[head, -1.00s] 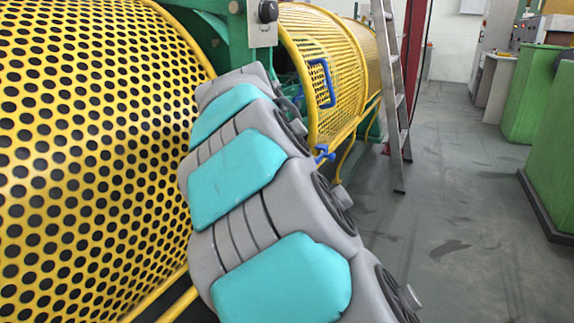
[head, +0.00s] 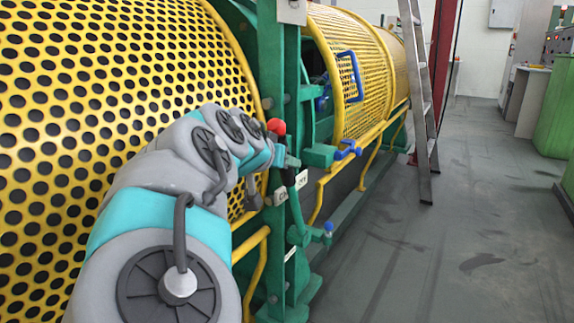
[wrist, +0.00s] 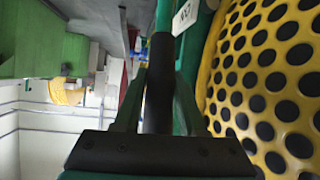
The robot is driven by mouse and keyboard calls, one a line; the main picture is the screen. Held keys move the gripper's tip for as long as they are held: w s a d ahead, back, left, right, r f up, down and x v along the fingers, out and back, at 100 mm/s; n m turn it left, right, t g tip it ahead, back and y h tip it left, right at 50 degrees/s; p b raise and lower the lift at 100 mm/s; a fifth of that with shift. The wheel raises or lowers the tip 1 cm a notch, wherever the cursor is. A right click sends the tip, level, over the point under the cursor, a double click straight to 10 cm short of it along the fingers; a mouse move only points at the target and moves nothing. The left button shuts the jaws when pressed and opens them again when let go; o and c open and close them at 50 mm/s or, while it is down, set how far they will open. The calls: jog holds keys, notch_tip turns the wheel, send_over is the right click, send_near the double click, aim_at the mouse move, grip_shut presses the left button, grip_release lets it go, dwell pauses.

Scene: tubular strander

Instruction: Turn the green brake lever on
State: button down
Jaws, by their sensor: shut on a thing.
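The green brake lever (head: 298,234) stands on the green machine frame in the head view, with a black grip (head: 289,178) at its upper part. My gripper (head: 284,160) is at that grip, at the end of my bent arm. In the wrist view the black grip (wrist: 158,75) runs upright between the two fingers of my gripper (wrist: 157,95), which are shut on it. A white tag with dark lettering (wrist: 186,16) is just beyond the fingers. My arm and gripper partly hide the lever's upper end in the head view.
A red knob (head: 276,127) sits just above my gripper. The yellow perforated guard (head: 90,90) is close along my arm. Yellow rails (head: 252,243) and a blue-handled latch (head: 347,149) are nearby. A ladder (head: 419,100) leans farther back. The floor to the right is clear.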

jog(key=shift+s+f, duration=0.15)
jog(key=shift+f, duration=0.05)
jog(key=c, duration=0.9)
grip_release()
jog(key=shift+a, duration=0.1)
jog(key=shift+o, duration=0.7)
jog(key=shift+s+a, duration=0.1)
jog(key=shift+o, duration=1.3)
jog(key=shift+r, duration=0.1)
jog(key=shift+r, duration=0.1)
